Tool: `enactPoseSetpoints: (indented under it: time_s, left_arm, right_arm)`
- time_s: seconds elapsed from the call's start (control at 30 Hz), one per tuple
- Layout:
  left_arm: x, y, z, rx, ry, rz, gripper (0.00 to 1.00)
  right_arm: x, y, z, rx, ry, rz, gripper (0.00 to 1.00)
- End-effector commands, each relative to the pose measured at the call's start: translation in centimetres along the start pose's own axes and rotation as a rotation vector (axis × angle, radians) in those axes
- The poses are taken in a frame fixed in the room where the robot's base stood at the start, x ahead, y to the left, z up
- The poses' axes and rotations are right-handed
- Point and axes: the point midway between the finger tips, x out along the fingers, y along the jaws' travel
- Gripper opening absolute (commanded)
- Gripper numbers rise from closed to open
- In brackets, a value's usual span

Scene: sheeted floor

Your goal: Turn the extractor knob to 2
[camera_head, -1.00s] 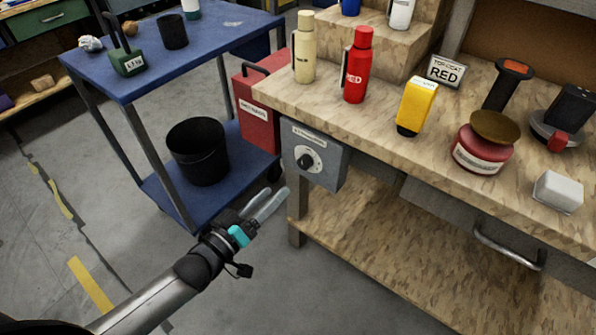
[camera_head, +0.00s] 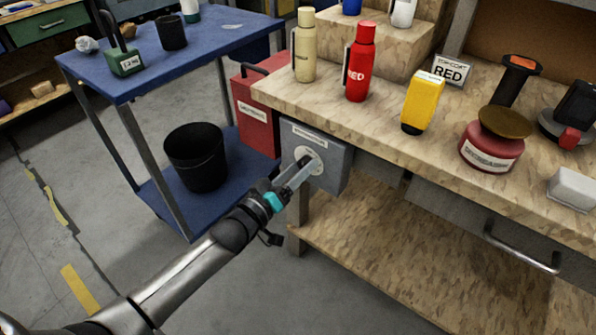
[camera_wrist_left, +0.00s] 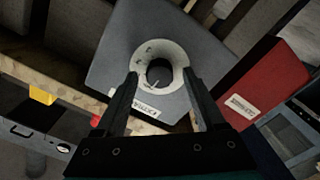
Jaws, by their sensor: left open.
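The extractor box (camera_head: 332,165) is a grey box mounted under the front left corner of the workbench, with a label and a white dial. The dark round knob (camera_wrist_left: 160,73) sits in the middle of the white dial plate (camera_wrist_left: 179,55) in the left wrist view. The dial's small marks are too blurred to read. In the head view the knob is mostly covered by my fingers. My left gripper (camera_head: 301,168) is in front of the dial; its open fingers show in the left wrist view (camera_wrist_left: 162,85), one on each side of the knob. Contact cannot be told. My right gripper is out of view.
A red box (camera_head: 257,110) stands beside the grey box. A blue cart (camera_head: 90,75) with a black bin (camera_head: 196,157) is at the left. The wooden workbench (camera_head: 380,130) holds bottles, a yellow item and a red jar above. The floor below left is clear.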

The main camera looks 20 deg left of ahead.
Motion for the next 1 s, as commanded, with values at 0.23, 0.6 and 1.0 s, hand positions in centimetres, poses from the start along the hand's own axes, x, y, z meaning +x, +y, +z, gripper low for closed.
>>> enactPoseSetpoints:
  time_s: [0.23,0.6,1.0]
  left_arm:
    - [0.0,0.02,0.02,0.0,0.0,0.0,0.66]
    - [-0.03,0.02,0.02,0.0,0.0,0.0,0.24]
    - [-0.04,0.01,0.03,0.0,0.0,0.0,0.0]
  right_arm:
    - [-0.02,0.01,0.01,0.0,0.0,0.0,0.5]
    - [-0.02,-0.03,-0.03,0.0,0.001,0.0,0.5]
    - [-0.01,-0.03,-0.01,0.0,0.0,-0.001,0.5]
